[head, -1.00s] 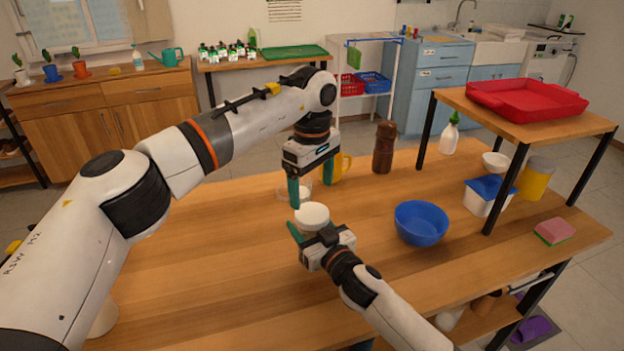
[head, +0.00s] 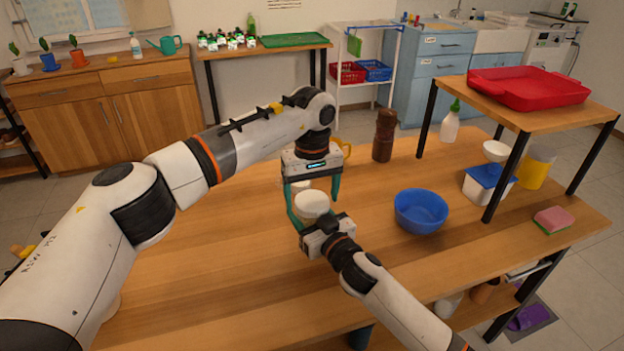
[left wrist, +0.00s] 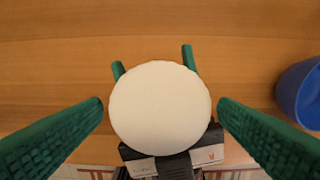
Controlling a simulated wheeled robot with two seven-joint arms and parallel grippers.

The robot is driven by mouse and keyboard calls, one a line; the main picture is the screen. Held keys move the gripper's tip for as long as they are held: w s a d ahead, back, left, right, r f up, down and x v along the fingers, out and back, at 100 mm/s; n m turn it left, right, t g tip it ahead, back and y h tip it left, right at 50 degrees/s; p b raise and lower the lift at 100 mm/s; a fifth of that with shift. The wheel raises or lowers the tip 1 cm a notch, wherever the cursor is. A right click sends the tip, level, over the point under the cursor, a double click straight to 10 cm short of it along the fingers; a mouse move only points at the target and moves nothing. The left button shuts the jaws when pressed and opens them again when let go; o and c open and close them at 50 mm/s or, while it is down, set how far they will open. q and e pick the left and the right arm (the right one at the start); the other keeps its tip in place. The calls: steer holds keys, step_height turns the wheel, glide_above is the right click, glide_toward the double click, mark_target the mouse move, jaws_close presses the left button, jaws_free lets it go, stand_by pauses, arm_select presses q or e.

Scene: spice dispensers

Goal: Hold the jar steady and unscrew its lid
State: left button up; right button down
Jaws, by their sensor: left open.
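The jar's round white lid (head: 312,202) faces up near the middle of the table in the head view. It fills the centre of the left wrist view (left wrist: 160,108) and hides most of the jar body. My left gripper (head: 312,208) points down over the jar, open. Its green fingers stand on either side of the lid, with a visible gap on both sides in the left wrist view. My right gripper (head: 314,226) reaches in from the front, its fingers around the jar body below the lid. It appears shut on the jar; the contact is hidden.
A blue bowl (head: 421,211) stands to the right of the jar. The table's left side is largely clear.

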arm_select(q)
steer(key=shift+f, duration=0.35)
steer(key=c, duration=1)
steer(key=n, duration=1)
steer(key=shift+n, duration=0.3)
steer(key=n, duration=0.3)
steer(key=o, duration=1.1)
